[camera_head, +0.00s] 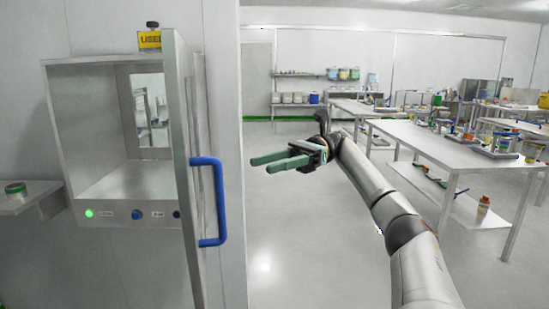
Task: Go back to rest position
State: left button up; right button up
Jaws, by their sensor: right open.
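My right gripper (278,161) is open, with two green fingers pointing left and nothing between them. Its arm reaches in from the lower right, and the gripper hangs in the air right of the open door's blue handle, apart from it in the picture. My left gripper is not in view.
A wall pass-through box (58,130) stands empty at left, its door (193,120) swung open with a blue handle (220,200). A small shelf (30,200) holds a green-banded tin (15,190). Steel tables (450,150) with equipment stand at right. The middle floor is clear.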

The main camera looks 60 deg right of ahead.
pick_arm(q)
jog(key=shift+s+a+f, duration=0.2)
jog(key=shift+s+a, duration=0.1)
pick_arm(e)
jog(key=shift+s+d, duration=0.15)
jog(key=shift+d, duration=0.25)
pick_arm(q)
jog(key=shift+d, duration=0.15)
